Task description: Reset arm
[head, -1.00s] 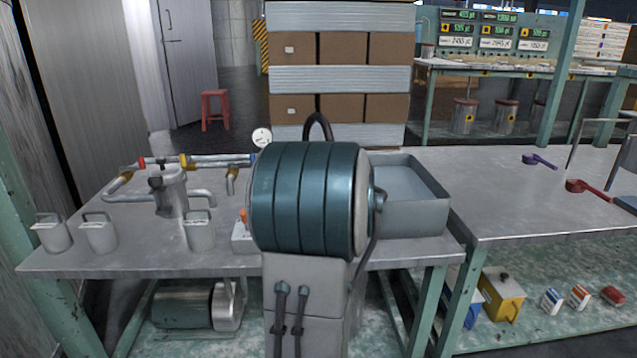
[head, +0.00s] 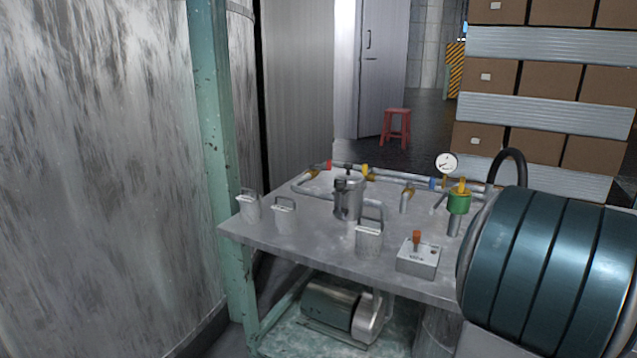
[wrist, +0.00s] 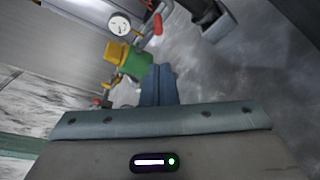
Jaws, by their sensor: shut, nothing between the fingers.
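My gripper (wrist: 157,85) shows in the wrist view with its narrow blue-grey fingers together and nothing between them. Its wide body fills the bottom of that view. Beyond the fingertips, up and to the left, is a green and yellow valve (wrist: 127,60); I cannot tell the exact gap. The same valve (head: 459,198) stands at the back right of the metal table (head: 310,243) in the head view. I cannot make out the gripper in the head view.
A pressure gauge (head: 446,163), pipes (head: 405,200), a metal pot (head: 347,198), several grey canisters (head: 369,238) and a switch box (head: 418,257) stand on the table. A green post (head: 215,150) rises at its left. Stacked boxes (head: 545,83) and a red stool (head: 396,127) are behind.

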